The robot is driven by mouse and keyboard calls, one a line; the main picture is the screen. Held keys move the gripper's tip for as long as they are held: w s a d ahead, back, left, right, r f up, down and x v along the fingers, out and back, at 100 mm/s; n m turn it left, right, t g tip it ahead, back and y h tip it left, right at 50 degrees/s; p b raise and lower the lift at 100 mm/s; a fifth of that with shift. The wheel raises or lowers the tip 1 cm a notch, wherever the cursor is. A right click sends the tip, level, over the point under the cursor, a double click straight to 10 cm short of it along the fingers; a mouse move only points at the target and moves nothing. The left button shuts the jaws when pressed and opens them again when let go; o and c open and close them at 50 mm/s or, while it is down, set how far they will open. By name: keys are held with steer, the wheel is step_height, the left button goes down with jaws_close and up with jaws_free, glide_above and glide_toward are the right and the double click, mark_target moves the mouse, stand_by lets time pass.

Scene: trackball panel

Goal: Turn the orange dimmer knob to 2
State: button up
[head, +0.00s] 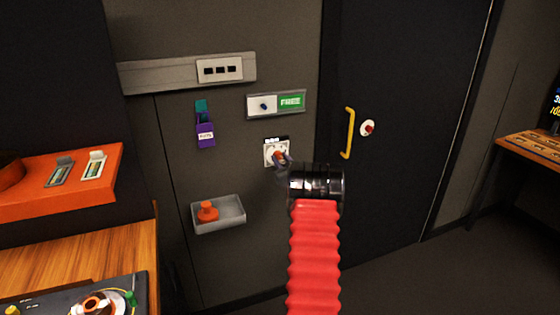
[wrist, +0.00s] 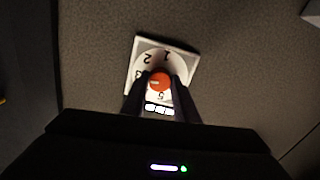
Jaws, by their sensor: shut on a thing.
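The orange dimmer knob (wrist: 159,80) sits on a square white dial plate (wrist: 186,63) on the wall. In the wrist view the digits 1, 2, part of 3 and 5 show around it; the rest of the dial is hidden by the fingers. A pale mark on the knob points left, roughly towards the 3 or just below it; I cannot tell exactly. My gripper (wrist: 160,88) is shut on the knob, one finger on each side. In the head view the knob (head: 278,155) and dial plate (head: 269,147) are partly covered by my gripper (head: 284,160).
A FREE sign slider (head: 290,102) is above the dial. A grey tray (head: 231,218) with an orange object (head: 207,211) is below left. A purple holder (head: 205,133) hangs at upper left. A dark door with a yellow handle (head: 348,132) stands to the right.

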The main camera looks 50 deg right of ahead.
steer(key=shift+w+a, duration=0.1)
steer(key=shift+w, duration=0.05)
steer(key=m, duration=0.4)
steer(key=shift+m, duration=0.3)
steer(key=m, duration=0.4)
steer(key=shift+w+m, duration=0.1)
steer(key=shift+m, duration=0.3)
steer(key=o, duration=1.1)
steer(key=shift+c, duration=0.2)
steer(key=shift+s, duration=0.2)
